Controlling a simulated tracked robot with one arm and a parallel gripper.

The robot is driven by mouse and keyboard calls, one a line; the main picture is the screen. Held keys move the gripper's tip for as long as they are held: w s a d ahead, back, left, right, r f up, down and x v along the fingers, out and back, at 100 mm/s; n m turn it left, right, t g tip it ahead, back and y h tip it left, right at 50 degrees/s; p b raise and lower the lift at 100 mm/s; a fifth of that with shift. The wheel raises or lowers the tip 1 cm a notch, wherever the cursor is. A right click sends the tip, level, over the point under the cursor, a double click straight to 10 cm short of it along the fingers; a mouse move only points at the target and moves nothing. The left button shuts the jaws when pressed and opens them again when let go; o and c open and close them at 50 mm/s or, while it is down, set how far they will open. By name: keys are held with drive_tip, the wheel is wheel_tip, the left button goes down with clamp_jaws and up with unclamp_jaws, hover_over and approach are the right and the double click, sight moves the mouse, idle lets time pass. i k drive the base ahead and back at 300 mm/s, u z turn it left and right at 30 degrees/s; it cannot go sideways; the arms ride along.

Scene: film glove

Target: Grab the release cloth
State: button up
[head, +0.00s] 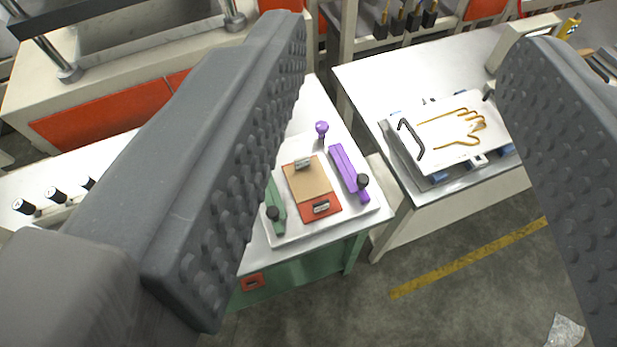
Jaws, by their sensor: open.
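My gripper (410,33) is open, with its two grey studded fingers wide apart in the foreground and nothing between them. A flat tan sheet (308,182), which may be the release cloth, lies on an orange-red plate (323,212) on a white tray (300,236). Small metal pieces sit at its top and bottom edges. The sheet is below and beyond my fingers, well apart from them. My left finger hides part of the tray's left side.
A purple bar (348,172) and a green bar (275,208) flank the plate; a purple knob (321,128) stands behind. To the right, a bench holds a plate with a yellow hand outline (455,128). A pale crumpled scrap (563,331) lies on the floor.

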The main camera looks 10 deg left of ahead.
sight(307, 179)
drive_tip(key=u, duration=2.9)
drive_tip(key=k, duration=0.75)
drive_tip(key=z, duration=1.4)
drive_tip(key=i, duration=1)
drive_tip(key=z, duration=0.05)
